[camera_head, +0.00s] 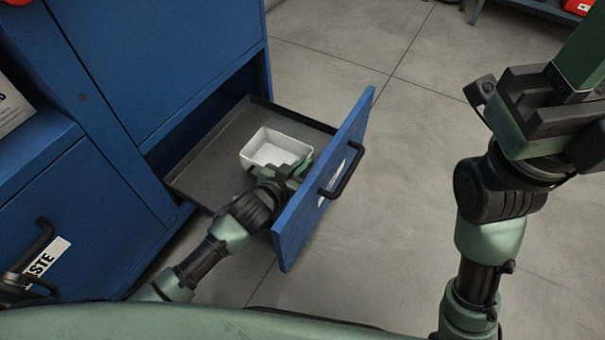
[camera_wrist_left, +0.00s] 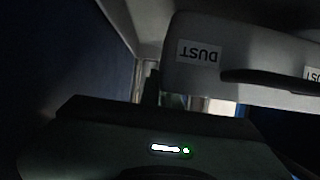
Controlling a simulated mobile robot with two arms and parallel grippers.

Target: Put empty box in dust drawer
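The empty box (camera_head: 262,146) is a small white open-topped box, seen in the head view inside the pulled-out dust drawer (camera_head: 205,165). The drawer has a dark grey tray and a blue front with a black handle. My left gripper (camera_head: 296,170) reaches into the drawer at the box's near right side. Its fingertips are hard to make out, and whether it grips the wall is unclear. The dark left wrist view shows a pale surface with an upside-down DUST label (camera_wrist_left: 198,53). My right arm's dark wrist end (camera_head: 540,105) is high at the right; its fingertips cannot be made out.
The blue cabinet (camera_head: 165,60) stands at the left. A shut lower drawer there carries a label ending in STE (camera_head: 46,260) and a black handle. The grey floor (camera_head: 400,150) right of the drawer front is clear. Shelving (camera_head: 530,10) stands at the back right.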

